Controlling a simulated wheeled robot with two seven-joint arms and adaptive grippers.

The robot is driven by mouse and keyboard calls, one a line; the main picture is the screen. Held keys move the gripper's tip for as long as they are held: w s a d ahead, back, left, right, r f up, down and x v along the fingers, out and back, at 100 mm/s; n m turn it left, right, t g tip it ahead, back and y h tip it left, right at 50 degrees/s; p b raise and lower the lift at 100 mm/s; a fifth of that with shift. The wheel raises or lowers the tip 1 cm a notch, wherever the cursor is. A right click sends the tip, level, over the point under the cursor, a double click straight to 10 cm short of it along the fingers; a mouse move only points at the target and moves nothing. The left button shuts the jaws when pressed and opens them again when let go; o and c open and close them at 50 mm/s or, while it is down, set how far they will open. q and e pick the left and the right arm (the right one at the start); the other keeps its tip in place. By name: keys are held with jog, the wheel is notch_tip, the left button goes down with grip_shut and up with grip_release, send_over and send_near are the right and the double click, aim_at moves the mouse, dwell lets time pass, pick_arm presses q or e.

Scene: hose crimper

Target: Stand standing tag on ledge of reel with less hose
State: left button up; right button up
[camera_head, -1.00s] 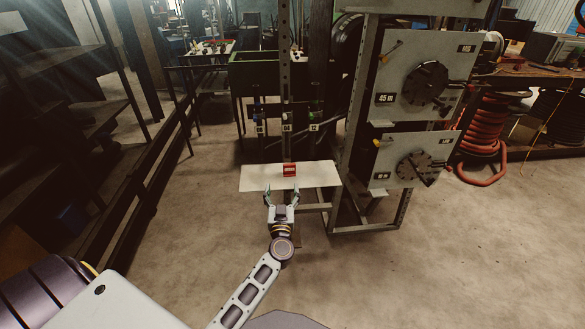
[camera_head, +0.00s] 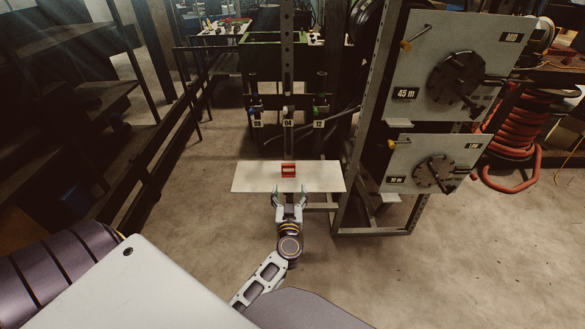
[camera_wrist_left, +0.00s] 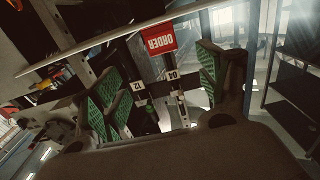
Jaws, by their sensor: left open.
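A small red tag (camera_head: 288,170) stands upright on a pale shelf (camera_head: 248,178). The red tag, with "ORDER" upside down, also shows in the left wrist view (camera_wrist_left: 160,38). My left gripper (camera_head: 289,191) is open and empty, just in front of the shelf and the tag. Its green-padded fingers are spread in the left wrist view. Right of the shelf are two reel panels: the upper panel (camera_head: 425,55) marked MID and 45 m, the lower panel (camera_head: 400,160) with a smaller, hard-to-read label. An upper ledge (camera_head: 397,125) and a lower ledge (camera_head: 390,197) jut out below them; both look empty.
A metal rack frame (camera_head: 372,230) carries the reel panels. Yellow-tipped levers and dark round hubs stick out from the panels. Red hose (camera_head: 515,140) lies coiled at the right. Numbered stations (camera_head: 289,123) stand behind the shelf. The floor in front is clear.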

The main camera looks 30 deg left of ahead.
pick_arm(q)
jog(key=shift+s+r, duration=0.1)
jog(key=shift+s, duration=0.05)
send_near(288, 167)
jog(key=shift+d+b+x, duration=0.25)
jog(key=shift+b+x, duration=0.1)
jog(key=shift+x, duration=2.55)
pick_arm(e)
jog(key=shift+w+a, duration=0.35)
jog(key=shift+w, duration=0.25)
jog(key=shift+w+a, duration=0.3)
jog(key=shift+w, duration=0.3)
jog(key=shift+s, duration=0.2)
pick_arm(q)
jog(key=shift+w+a, duration=0.35)
jog(key=shift+w, duration=0.1)
jog(key=shift+b+x, duration=0.7)
jog(key=shift+x, duration=0.85)
jog(key=shift+w+a, duration=0.35)
jog(key=shift+w, duration=0.05)
pick_arm(e)
jog(key=shift+w+a+r, duration=0.1)
jog(key=shift+w+a, duration=0.25)
jog(key=shift+w, duration=0.2)
jog(key=shift+w+a, duration=0.3)
jog(key=shift+w, duration=0.2)
